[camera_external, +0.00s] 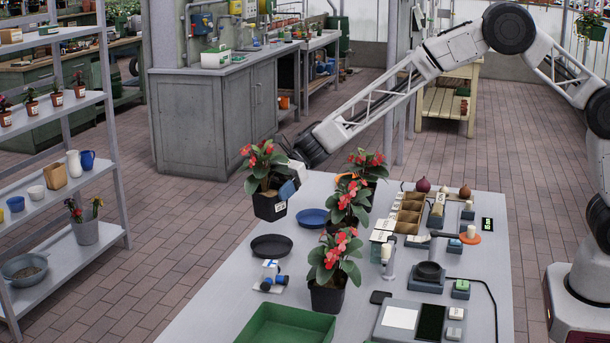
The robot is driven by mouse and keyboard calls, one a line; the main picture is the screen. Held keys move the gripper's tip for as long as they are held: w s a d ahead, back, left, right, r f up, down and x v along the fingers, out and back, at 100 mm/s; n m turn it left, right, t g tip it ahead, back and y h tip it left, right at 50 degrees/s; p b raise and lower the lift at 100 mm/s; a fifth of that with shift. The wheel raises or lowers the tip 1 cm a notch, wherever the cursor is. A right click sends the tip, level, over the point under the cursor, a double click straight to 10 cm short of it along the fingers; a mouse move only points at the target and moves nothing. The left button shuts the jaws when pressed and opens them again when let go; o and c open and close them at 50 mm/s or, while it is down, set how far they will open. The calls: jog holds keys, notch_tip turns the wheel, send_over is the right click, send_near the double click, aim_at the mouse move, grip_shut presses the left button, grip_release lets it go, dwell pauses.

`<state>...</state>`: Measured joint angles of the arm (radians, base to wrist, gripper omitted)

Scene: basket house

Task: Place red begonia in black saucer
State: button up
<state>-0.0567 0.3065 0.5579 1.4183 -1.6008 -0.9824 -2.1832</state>
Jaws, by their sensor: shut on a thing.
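A red begonia in a black pot (270,206) is at the far left end of the table, and my gripper (288,186) is shut on its pot from the right. The pot appears upright and raised above the tabletop. The black saucer (271,248) lies empty on the table, nearer the camera than the held pot. Three other red begonias stand on the table: one at the front (327,297), one in the middle (350,205) and one at the back (367,170). The fingertips are partly hidden by the plant and pot.
A blue saucer (312,218) lies right of the black one. Small blue-and-white items (272,281) and a green tray (287,326) are nearer the camera. Cardboard compartments (410,213), a lamp-like stand (388,262) and a scale (415,320) crowd the table's right side.

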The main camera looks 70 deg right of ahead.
aim_at(273, 209)
dwell(0.4)
jog(key=shift+f, duration=3.1)
jog(key=shift+f, duration=0.1)
jog(key=shift+f, duration=1.8)
jog(key=shift+f, duration=0.15)
jog(key=o, duration=0.9)
